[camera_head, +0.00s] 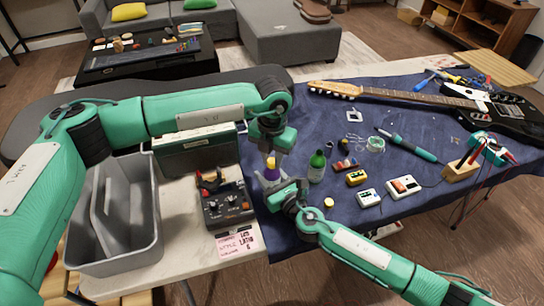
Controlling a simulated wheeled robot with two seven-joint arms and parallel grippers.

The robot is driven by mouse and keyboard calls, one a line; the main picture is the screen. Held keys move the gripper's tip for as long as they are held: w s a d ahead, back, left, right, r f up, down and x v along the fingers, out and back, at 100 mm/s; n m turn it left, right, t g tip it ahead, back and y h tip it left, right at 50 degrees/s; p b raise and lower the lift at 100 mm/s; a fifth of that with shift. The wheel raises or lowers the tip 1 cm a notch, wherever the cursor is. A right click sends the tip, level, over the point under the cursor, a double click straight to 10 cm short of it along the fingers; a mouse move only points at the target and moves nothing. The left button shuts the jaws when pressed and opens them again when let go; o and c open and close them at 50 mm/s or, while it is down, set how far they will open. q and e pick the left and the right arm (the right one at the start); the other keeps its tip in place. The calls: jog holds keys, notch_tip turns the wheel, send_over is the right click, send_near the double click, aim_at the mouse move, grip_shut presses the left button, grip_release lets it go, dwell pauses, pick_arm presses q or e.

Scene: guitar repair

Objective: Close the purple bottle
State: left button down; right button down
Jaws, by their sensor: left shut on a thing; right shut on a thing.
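The purple bottle (271,174) stands upright near the left edge of the blue cloth, with a yellow cap (271,162) at its top. My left gripper (271,156) comes down from above and is shut on the yellow cap, at the bottle's top. My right gripper (276,187) reaches in from the lower right and is shut on the bottle's lower body. The grippers partly hide the bottle, and I cannot tell whether the cap is fully seated.
A green bottle (317,166) stands close on the right. A small round yellow-topped item (329,202) and several small pedals lie farther right. A black device (227,205) and a grey bin (140,245) are on the left. A guitar (440,98) lies at the back.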

pick_arm(q)
jog(key=m, duration=1.2)
jog(key=shift+m, duration=0.3)
jog(key=m, duration=0.4)
jog(key=c, duration=1.1)
grip_release()
notch_tip(320, 180, up, 12)
jog(key=shift+f, duration=0.1)
